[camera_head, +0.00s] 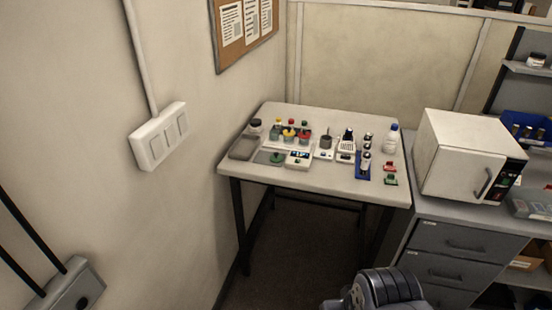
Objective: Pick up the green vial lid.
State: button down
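A small round green piece (277,158), which looks like the green vial lid, lies near the front left of the white table (320,179), left of a small white device with a blue display (299,158). Behind it stands a group of small vials with yellow, red and green tops (290,130); their details are too small to tell. Another small green item (391,180) lies at the right of the table, in front of a red one (390,166). A dark ribbed part of my arm shows at the bottom edge. My gripper is not in view.
A blue rack (363,172) with dark-capped bottles and a white bottle with a blue cap (392,138) stand at the table's right. A white microwave-like box (458,155) sits on grey drawers (465,240) further right. A wall is left; dark floor lies below the table.

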aim_at(276, 158)
jog(key=i+l, duration=0.15)
jog(key=i, duration=0.7)
jog(key=i+l, duration=0.15)
jog(key=i, duration=0.7)
